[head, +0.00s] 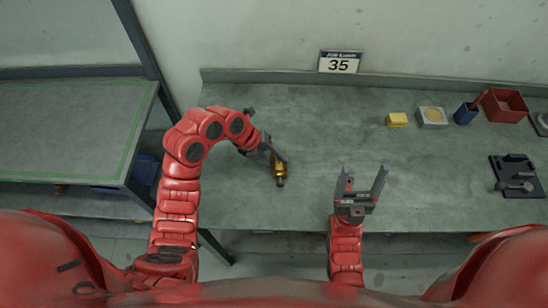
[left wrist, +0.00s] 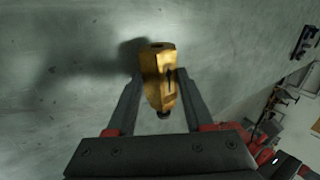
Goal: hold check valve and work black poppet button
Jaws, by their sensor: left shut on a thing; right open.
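The check valve (head: 279,171) is a small brass body with a dark lower end, on or just above the grey-green workbench. My left gripper (head: 276,158) is shut on it from the upper left. In the left wrist view the brass valve (left wrist: 158,75) sits between the two dark fingers (left wrist: 159,88). Its black poppet button (left wrist: 163,114) shows at the end nearest the gripper's palm. In the head view the dark tip (head: 280,183) points towards me. My right gripper (head: 362,184) is open and empty, to the right of the valve, near the bench's front edge.
A black fixture (head: 516,177) lies at the far right. The middle of the bench is clear.

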